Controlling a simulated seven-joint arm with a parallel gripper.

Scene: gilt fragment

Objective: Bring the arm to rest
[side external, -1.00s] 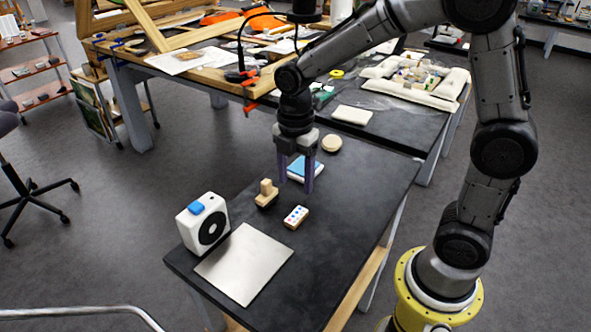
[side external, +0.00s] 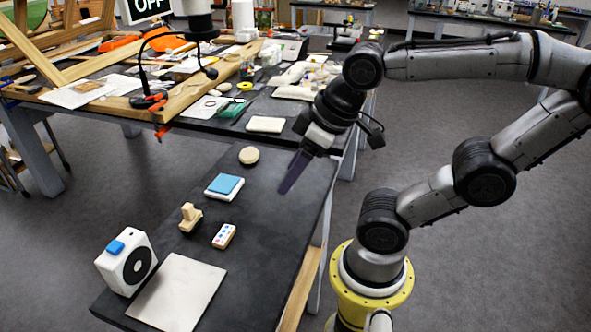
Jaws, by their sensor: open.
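My gripper (side external: 291,174) is raised over the right edge of the dark table (side external: 262,255), tilted with its purple fingers pointing down and left. It is empty and apart from everything on the table. The fingers overlap in this view, so the gap between them is hard to see. To its left on the table are a white block with a blue top (side external: 225,186), a round wooden disc (side external: 249,155), a wooden stamp-like piece (side external: 190,217) and a small white block with coloured dots (side external: 224,236).
A white box with a black disc and blue button (side external: 126,262) stands at the table's front left, beside a flat pale plate (side external: 178,292). A cluttered workbench (side external: 205,122) with a lamp (side external: 150,100) stands behind. The table's right side is clear.

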